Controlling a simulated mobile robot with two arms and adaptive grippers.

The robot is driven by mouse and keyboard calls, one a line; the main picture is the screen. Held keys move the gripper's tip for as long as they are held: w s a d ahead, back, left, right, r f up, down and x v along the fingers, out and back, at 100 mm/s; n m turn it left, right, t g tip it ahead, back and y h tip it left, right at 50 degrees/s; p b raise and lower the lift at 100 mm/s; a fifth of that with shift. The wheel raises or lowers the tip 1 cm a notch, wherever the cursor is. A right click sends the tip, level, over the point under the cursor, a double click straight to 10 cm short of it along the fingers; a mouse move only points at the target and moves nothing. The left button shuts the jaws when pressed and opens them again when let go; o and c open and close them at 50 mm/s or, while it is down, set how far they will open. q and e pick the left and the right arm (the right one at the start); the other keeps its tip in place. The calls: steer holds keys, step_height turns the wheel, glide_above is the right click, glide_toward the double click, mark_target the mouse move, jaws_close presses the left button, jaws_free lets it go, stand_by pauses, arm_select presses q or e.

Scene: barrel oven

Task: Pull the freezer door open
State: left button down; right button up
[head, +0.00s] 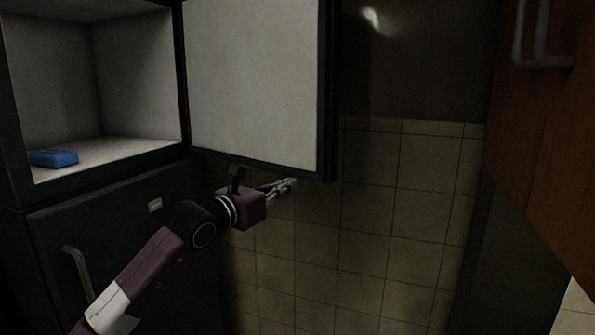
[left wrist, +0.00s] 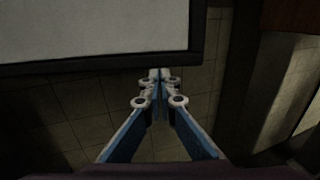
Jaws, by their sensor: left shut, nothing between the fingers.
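The freezer door (head: 255,85) stands swung open to the right of the freezer compartment (head: 140,75), showing its pale inner panel with a dark frame. Its lower edge also shows in the left wrist view (left wrist: 110,65). My left gripper (head: 290,185) is shut and empty, just below the door's lower right corner in the head view. In the left wrist view its fingertips (left wrist: 159,76) meet near that dark lower edge; I cannot tell whether they touch it. The outer face of the door and its handle are hidden. My right gripper is not in view.
A blue box (head: 53,158) lies on the compartment floor. Below is a dark closed lower door (head: 125,215) with a metal handle (head: 77,270). A tiled wall (head: 400,210) stands behind, and wooden cabinets (head: 545,120) with handles hang at the right.

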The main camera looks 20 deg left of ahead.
mark_target(305, 178)
arm_select(q)
steer(key=p+x, duration=0.2)
steer(key=x, duration=0.2)
steer(key=shift+d+r, duration=0.1)
steer(key=shift+w, duration=0.3)
steer(key=shift+d, duration=0.1)
